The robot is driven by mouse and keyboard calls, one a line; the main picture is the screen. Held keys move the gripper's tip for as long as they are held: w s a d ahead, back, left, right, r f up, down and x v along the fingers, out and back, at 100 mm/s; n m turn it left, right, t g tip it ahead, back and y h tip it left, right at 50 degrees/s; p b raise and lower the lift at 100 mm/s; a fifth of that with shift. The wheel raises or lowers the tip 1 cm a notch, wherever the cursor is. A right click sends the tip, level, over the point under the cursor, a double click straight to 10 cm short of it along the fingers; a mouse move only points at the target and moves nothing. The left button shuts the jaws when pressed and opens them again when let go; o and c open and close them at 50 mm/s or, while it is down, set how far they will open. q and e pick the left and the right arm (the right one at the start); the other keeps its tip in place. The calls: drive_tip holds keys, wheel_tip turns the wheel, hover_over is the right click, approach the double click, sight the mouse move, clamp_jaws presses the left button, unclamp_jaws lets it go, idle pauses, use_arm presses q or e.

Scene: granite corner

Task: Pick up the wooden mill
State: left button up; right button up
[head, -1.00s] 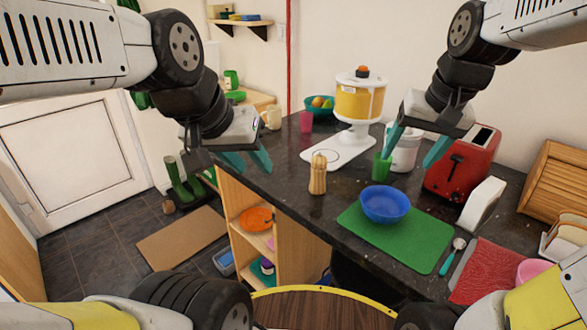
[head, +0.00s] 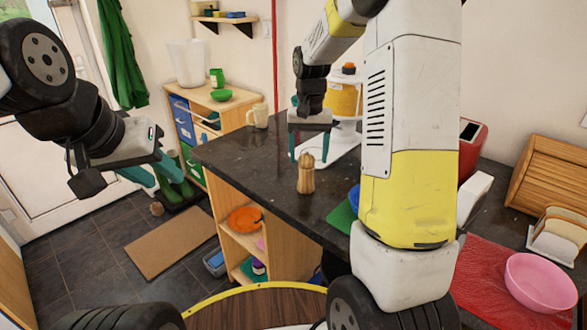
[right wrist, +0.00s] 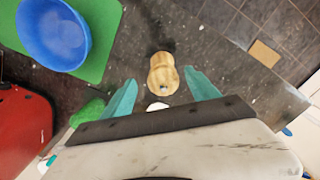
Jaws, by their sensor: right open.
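The wooden mill (head: 306,176) stands upright on the dark counter (head: 262,174), close to its edge. My right gripper (head: 310,160) hangs above and just behind it in the head view, fingers pointing down. In the right wrist view the mill (right wrist: 163,76) shows between the two teal fingertips of my right gripper (right wrist: 160,85), with a gap on both sides. The right gripper is open and holds nothing. My left gripper (head: 160,172) is off to the left over the floor, away from the counter, its teal fingers apart and empty.
A white-based machine with a yellow container (head: 343,98) stands behind the mill. A cream mug (head: 258,116) is further back. A blue bowl (right wrist: 54,34) on a green mat (right wrist: 100,50) and a red toaster (right wrist: 24,122) are nearby. My right arm hides part of the counter.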

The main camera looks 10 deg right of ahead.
sight(306, 174)
drive_tip(key=f, duration=0.7)
drive_tip(key=shift+w+a+f, duration=0.15)
drive_tip(key=shift+w+f, duration=0.15)
clamp_jaws()
drive_tip(key=shift+r, duration=0.1)
